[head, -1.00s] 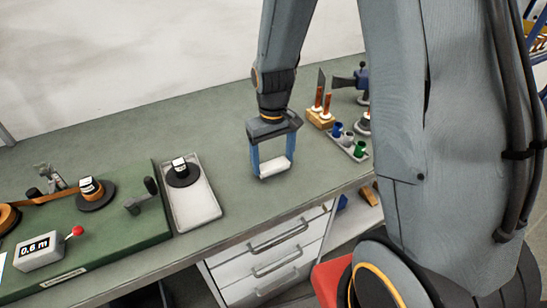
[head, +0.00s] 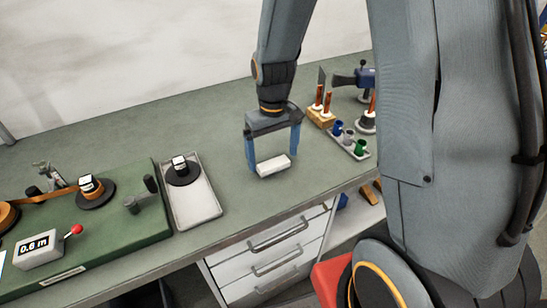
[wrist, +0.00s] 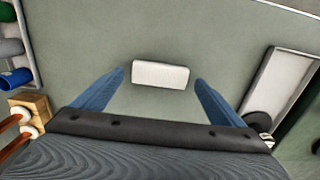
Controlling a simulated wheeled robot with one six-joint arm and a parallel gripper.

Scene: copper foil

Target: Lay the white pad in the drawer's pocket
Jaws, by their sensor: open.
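The white pad (head: 273,165) is a small pale block on the green bench top, right of the tray. In the wrist view the white pad (wrist: 160,75) lies between my blue fingers with a gap on each side. My gripper (head: 273,160) is open over it, pointing down, one finger on either side. The drawer unit (head: 270,250) under the bench front shows several white drawers with grey handles, all shut. The drawer's pocket is not visible.
A grey tray (head: 207,207) with a black spool stands to the left, beside a green fixture (head: 120,240) with a readout box. Colored cups (head: 349,141) and a wooden block (head: 320,118) with copper pieces stand to the right. The bench around the pad is clear.

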